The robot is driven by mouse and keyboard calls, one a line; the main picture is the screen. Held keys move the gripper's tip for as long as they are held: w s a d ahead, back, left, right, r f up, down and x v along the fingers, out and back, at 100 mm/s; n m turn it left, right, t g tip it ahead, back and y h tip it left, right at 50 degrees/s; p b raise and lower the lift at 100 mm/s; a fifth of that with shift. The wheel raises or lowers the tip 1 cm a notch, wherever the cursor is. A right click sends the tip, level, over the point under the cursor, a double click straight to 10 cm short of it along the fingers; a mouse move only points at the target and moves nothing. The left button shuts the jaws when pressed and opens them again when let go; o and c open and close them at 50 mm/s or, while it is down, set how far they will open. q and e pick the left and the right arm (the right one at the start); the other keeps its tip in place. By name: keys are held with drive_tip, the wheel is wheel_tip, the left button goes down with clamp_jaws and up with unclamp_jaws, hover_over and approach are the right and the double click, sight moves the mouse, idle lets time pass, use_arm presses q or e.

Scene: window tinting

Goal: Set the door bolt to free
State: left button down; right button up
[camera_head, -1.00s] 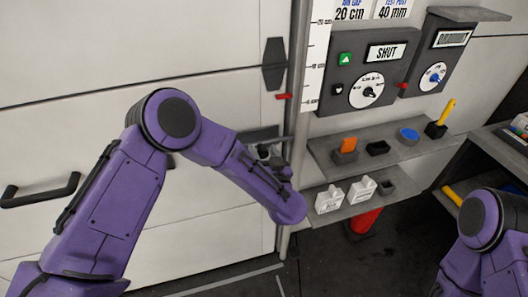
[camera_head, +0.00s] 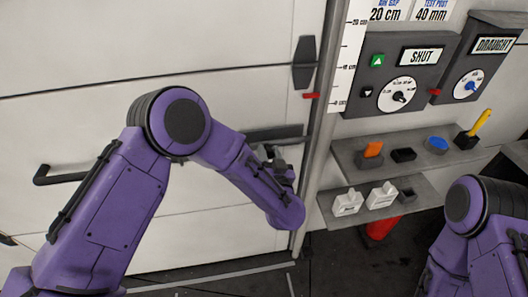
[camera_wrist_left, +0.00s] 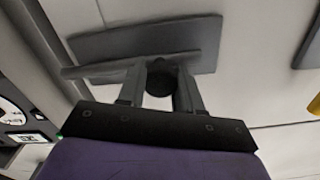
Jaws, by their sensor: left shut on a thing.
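The door bolt's dark grey plate (camera_head: 276,133) is on the white door near its right edge. In the left wrist view the plate (camera_wrist_left: 115,38) shows with a bar (camera_wrist_left: 95,69) across it and a dark round knob (camera_wrist_left: 160,80). My left gripper (camera_head: 268,152) is at the bolt, partly hidden by its own wrist. In the left wrist view its two fingers (camera_wrist_left: 160,88) stand on either side of the knob, shut on it. The bolt's exact setting cannot be read. My right gripper is out of view; only part of that arm shows.
A black door handle (camera_head: 62,175) is at left. A grey control box (camera_head: 398,75) reads SHUT, with a DRAUGHT box (camera_head: 478,65) beside it. Shelves (camera_head: 348,150) with small items stand right of the door post (camera_head: 322,130). Open floor lies below.

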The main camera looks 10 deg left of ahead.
use_arm(q)
drive_tip(key=shift+a+r, duration=0.1)
drive_tip(key=c, duration=0.8)
unclamp_jaws()
drive_tip(key=shift+o, duration=0.2)
drive_tip(key=shift+s+a, duration=0.1)
drive_tip(key=shift+a, duration=0.05)
drive_tip(key=shift+s, duration=0.1)
drive_tip(key=b+v, duration=0.3)
drive_tip(key=v, duration=0.7)
drive_tip(key=shift+s, duration=0.1)
